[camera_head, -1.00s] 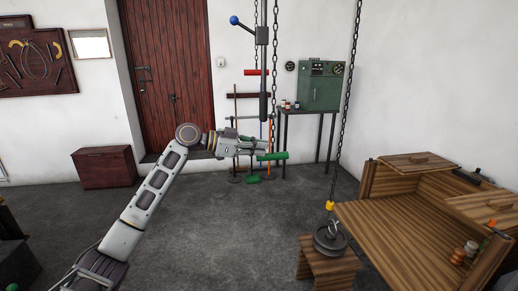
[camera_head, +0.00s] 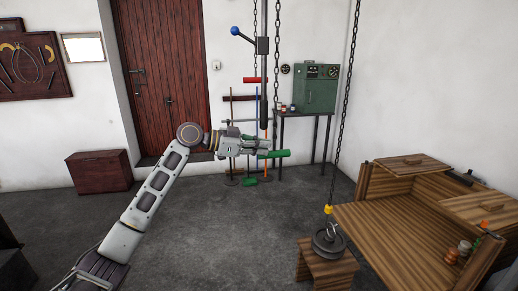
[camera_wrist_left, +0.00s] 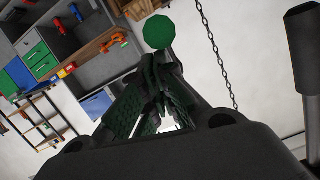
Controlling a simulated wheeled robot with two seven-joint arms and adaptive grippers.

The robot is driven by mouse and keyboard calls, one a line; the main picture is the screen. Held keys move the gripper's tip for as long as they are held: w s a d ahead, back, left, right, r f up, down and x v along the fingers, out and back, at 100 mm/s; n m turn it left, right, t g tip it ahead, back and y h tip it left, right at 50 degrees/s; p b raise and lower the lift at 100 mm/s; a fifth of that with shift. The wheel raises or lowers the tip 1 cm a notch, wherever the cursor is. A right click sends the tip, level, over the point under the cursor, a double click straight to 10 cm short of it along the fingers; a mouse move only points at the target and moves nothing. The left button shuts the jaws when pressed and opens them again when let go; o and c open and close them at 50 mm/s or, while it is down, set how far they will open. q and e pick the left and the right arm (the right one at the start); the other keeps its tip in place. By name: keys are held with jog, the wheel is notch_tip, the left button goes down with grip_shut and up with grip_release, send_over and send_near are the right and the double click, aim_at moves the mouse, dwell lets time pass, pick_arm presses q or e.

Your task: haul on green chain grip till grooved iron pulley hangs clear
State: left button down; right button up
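In the left wrist view the grip's round green end (camera_wrist_left: 158,32) shows just beyond the dark fingers (camera_wrist_left: 150,95), which converge. I cannot tell whether they touch or hold it. The grooved iron pulley (camera_head: 328,240) is at the stool top (camera_head: 326,266), under a yellow hook piece (camera_head: 327,210) on another chain (camera_head: 345,110). My right gripper is out of view.
A wooden bench (camera_head: 395,235) is at the right, and a green cabinet (camera_head: 315,92) on a stand at the back. The floor between my left arm and the stool is clear.

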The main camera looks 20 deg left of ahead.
pick_arm(q)
jog(key=b+v, duration=0.1)
jog(key=v, duration=0.9)
jog(key=shift+b, duration=0.35)
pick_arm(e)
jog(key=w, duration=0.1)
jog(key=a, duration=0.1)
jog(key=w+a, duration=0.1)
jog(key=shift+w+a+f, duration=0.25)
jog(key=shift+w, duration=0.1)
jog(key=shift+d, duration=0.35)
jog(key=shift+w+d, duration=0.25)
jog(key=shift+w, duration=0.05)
pick_arm(q)
jog(key=shift+w, duration=0.1)
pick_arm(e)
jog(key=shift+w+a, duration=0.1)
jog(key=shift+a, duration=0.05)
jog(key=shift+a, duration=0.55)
